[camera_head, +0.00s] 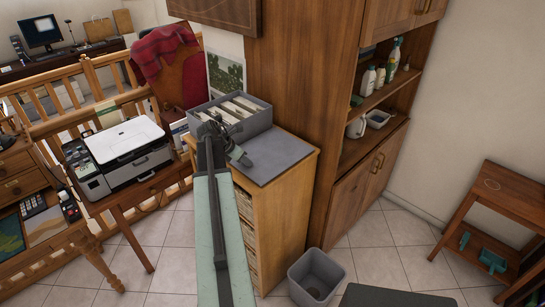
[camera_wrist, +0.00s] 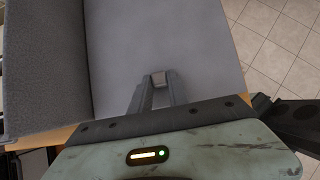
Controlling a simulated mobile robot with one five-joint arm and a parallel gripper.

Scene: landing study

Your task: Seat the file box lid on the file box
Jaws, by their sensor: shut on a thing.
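The file box (camera_head: 262,122) is an open grey box holding upright files, on top of a wooden cabinet. The file box lid (camera_head: 280,158) is a flat grey panel just in front of the box, over the cabinet top; I cannot tell whether it rests or is slightly raised. My gripper (camera_wrist: 158,82) is shut on a small grey tab at the lid's near edge. In the head view my gripper (camera_head: 240,156) is at the lid's left edge, partly hidden by my arm.
The wooden cabinet (camera_head: 290,195) stands against a tall wooden cupboard (camera_head: 290,70) on the right. A printer (camera_head: 127,148) sits on a stand to the left. A grey bin (camera_head: 316,278) stands on the tiled floor in front.

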